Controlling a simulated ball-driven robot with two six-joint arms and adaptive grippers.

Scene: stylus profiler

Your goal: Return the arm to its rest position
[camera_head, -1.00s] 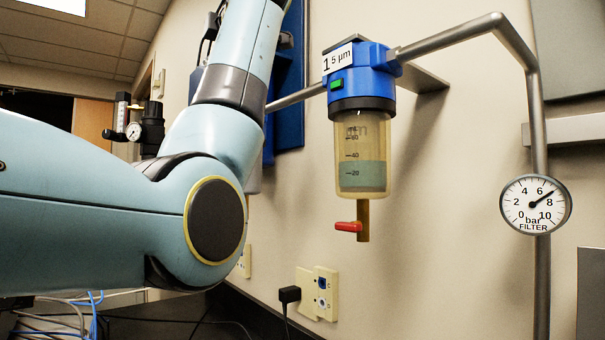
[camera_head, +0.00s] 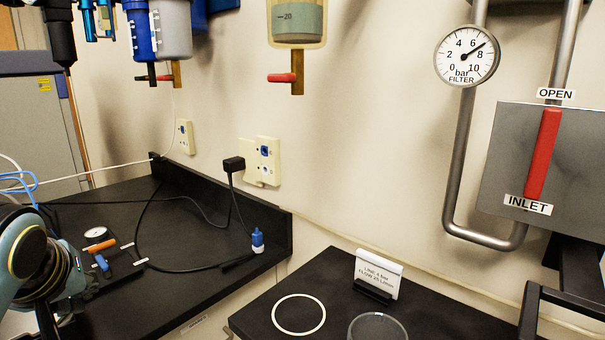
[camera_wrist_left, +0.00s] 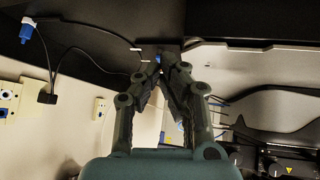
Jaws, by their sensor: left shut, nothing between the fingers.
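My left arm (camera_head: 28,255) shows at the lower left edge of the head view, low over the left end of the black bench. Its gripper (camera_wrist_left: 168,66) is best seen in the left wrist view, where the two fingers come together at the tips with nothing held between them. In the head view much of this gripper is dark and cut off or hidden.
A black bench (camera_head: 190,220) carries a cable with a blue plug (camera_head: 257,240) and a small gauge fitting (camera_head: 98,240). A lower table holds a ring (camera_head: 299,314), a card (camera_head: 378,272) and a glass dish (camera_head: 378,328). Pipes, a pressure gauge (camera_head: 467,55) and a red inlet lever (camera_head: 543,155) are on the wall.

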